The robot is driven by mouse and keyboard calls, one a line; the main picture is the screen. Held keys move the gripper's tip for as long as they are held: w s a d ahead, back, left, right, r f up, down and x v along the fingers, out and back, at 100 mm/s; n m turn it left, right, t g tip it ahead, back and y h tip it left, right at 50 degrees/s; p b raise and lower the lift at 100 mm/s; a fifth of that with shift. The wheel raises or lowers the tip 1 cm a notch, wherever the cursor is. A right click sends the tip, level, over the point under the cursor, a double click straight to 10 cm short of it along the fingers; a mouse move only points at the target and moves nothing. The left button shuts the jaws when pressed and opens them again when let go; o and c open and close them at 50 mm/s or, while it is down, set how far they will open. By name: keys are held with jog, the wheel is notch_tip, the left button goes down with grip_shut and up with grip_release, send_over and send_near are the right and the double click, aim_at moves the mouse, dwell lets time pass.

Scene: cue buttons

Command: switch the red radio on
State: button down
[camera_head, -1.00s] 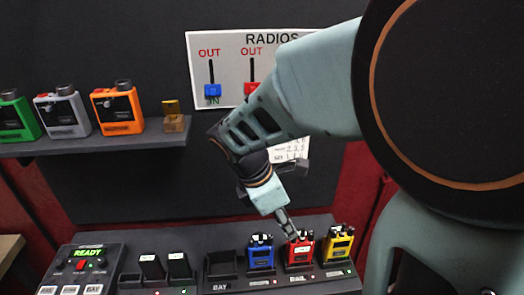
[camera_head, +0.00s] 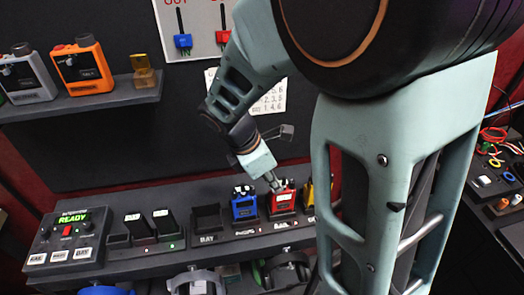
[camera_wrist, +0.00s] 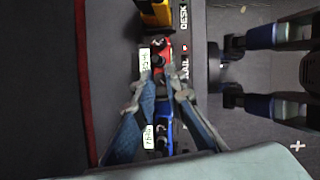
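The red radio (camera_head: 281,201) stands in its slot on the sloped console, between the blue radio (camera_head: 244,207) and the yellow radio (camera_head: 309,196), which is partly hidden by my arm. My gripper (camera_head: 274,186) points down at the red radio's top. In the wrist view, the fingertips (camera_wrist: 157,77) are apart, with a narrow gap, next to the dark knob on the red radio (camera_wrist: 163,47). I cannot tell whether they touch it. The blue radio (camera_wrist: 163,125) shows between the fingers, and the yellow radio (camera_wrist: 155,13) is beyond.
A control box (camera_head: 70,238) reading READY sits at the console's left end, beside black units and an empty bay (camera_head: 207,221). A shelf (camera_head: 85,103) holds more radios. A sliders panel (camera_head: 205,25) is on the wall. Headsets hang below the console.

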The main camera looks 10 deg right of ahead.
jog(key=shift+w+m+g+p, duration=0.15)
jog(key=shift+m+g+p, duration=0.4)
jog(key=shift+m, duration=0.95)
jog(key=c, duration=2)
grip_release()
jog(key=v, duration=1.2)
jog(key=shift+a, duration=0.1)
